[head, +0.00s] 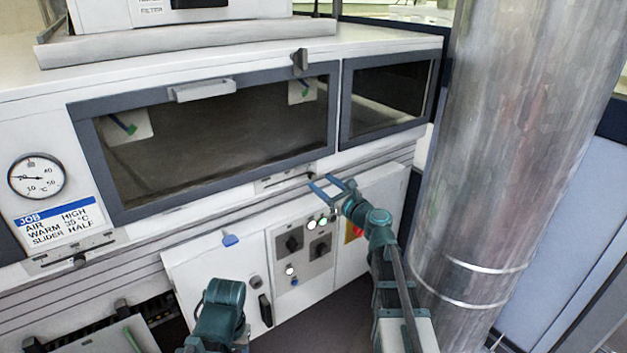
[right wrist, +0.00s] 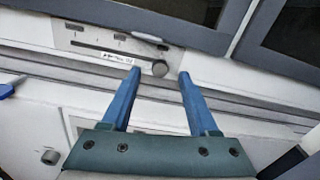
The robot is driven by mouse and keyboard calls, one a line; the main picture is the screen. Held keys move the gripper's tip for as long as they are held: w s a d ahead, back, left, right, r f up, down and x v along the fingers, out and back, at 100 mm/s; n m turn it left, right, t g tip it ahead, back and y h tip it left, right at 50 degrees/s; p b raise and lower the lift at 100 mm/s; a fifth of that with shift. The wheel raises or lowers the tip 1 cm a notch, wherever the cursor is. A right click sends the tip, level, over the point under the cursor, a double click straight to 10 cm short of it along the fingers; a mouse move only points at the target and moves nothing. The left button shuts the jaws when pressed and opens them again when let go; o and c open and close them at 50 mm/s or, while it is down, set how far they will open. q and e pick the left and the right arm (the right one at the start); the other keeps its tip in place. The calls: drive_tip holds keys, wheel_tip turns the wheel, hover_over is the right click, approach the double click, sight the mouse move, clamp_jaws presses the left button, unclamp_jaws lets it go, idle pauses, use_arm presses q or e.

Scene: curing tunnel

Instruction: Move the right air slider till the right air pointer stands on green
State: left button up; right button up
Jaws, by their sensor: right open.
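The right air slider (right wrist: 105,55) is a pale plate with a dark slot under the window. Its round grey knob (right wrist: 160,68) stands at the right end of the slot in the right wrist view. In the head view the plate (head: 272,184) is partly behind my right gripper (head: 318,182). That gripper is open, and in the right wrist view its blue fingertips (right wrist: 160,73) lie either side of the knob; contact cannot be told. The right air pointer (head: 304,87) is small, on a pale card behind the window; its exact reading cannot be told. My left gripper is out of view.
The left air slider (head: 70,251) with its dark knob sits below a job card (head: 62,222) and a dial (head: 37,175). A left pointer card (head: 125,127) shows behind the window. A control panel (head: 304,250) is below my right gripper. A big metal duct (head: 520,130) stands to the right.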

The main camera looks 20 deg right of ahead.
sight(313, 176)
drive_tip(key=shift+x, duration=1.8)
clamp_jaws()
